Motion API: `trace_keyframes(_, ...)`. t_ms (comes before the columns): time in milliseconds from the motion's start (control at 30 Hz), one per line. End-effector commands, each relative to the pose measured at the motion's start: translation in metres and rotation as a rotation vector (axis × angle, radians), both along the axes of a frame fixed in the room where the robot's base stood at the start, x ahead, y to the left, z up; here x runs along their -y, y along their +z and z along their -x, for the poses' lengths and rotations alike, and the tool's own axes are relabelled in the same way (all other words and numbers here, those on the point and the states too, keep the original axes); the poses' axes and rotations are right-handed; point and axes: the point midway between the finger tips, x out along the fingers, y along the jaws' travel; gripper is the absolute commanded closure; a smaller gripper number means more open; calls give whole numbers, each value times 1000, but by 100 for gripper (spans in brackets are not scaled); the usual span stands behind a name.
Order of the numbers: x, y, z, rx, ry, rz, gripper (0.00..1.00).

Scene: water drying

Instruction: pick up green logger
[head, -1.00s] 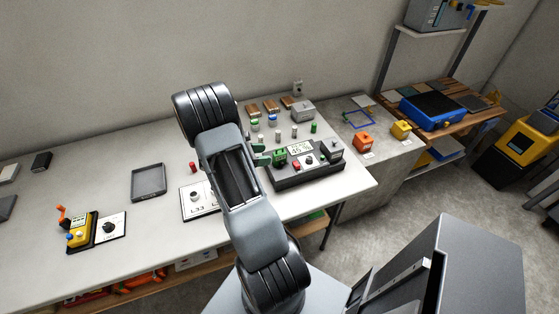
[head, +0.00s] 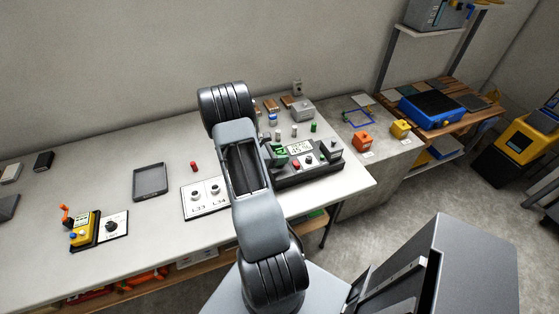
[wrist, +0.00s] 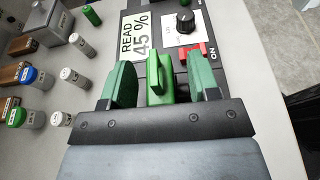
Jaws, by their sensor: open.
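The green logger (wrist: 156,82) is a bright green block with a raised upright part, on the dark instrument beside its "READ 45 %" display. In the wrist view my gripper (wrist: 160,66) is open, with one dark green finger on each side of the logger. A gap shows on both sides; I cannot tell how far down the fingers reach.
The instrument (head: 310,172) has a knob and a red switch (wrist: 194,50). Several capped cylinders, including one with a blue cap (wrist: 15,116), stand left of the gripper in the wrist view. A grey tray (head: 150,181) and a yellow device (head: 84,231) lie further left on the table.

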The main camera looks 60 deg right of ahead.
Motion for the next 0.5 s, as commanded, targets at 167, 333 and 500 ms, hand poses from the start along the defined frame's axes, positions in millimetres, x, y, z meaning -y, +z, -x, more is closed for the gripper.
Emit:
trace_keyframes(167, 0, 0, 0, 0, 0, 0, 59)
trace_keyframes(333, 0, 0, 0, 0, 0, 0, 75)
trace_keyframes(500, 0, 0, 0, 0, 0, 0, 92)
